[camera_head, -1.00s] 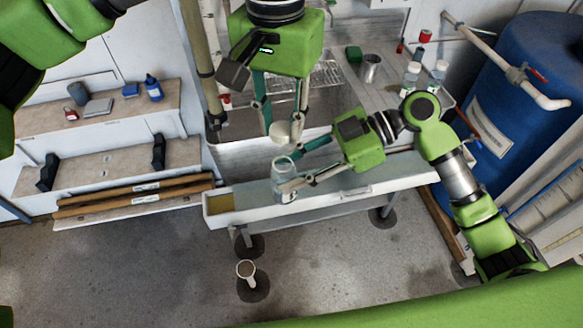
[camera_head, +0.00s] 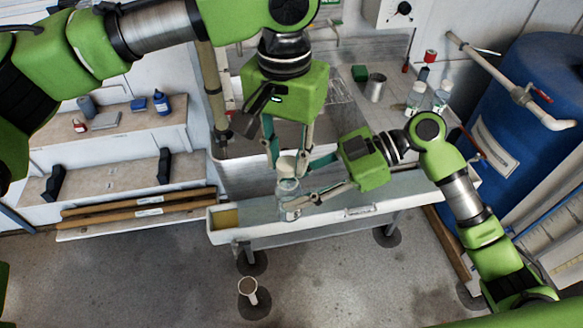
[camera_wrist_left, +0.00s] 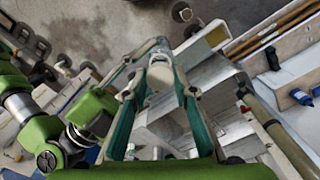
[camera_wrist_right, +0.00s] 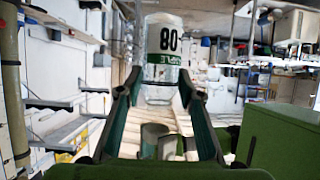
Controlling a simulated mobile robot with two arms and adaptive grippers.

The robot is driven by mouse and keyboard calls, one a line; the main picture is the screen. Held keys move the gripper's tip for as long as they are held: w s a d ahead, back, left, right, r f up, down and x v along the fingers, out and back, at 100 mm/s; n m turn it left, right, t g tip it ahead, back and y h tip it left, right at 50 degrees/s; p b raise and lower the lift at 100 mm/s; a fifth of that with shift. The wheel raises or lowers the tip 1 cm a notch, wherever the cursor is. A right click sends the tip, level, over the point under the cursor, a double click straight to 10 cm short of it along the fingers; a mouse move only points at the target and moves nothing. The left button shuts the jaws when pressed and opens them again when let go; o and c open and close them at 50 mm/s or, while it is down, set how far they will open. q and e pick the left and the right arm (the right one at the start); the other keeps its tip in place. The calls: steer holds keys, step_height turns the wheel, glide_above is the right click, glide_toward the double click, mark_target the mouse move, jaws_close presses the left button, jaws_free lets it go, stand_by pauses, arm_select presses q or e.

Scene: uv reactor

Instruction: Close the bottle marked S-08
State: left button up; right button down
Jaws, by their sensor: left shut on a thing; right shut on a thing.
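The clear bottle (camera_head: 288,198) is upright over the front edge of the bench, held by my right gripper (camera_head: 292,201) with its fingers shut around the body. Its label shows "08" in the right wrist view (camera_wrist_right: 163,48); the rest of the mark is not readable. My left gripper (camera_head: 287,160) points down from above and is shut on a white cap (camera_head: 287,168). The cap is right over the bottle's mouth; I cannot tell whether it touches the rim. In the left wrist view the cap (camera_wrist_left: 160,76) hides most of the bottle.
The white front trough (camera_head: 350,206) of the bench runs below the bottle. Capped bottles (camera_head: 416,95) and a metal cup (camera_head: 376,87) stand on the bench at the right back. A blue barrel (camera_head: 520,130) is on the right.

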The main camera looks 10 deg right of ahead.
mark_target(288, 197)
arm_select(q)
steer(key=shift+f, duration=0.1)
steer(key=shift+f, duration=0.85)
steer(key=shift+f, duration=0.55)
stand_by(0.3)
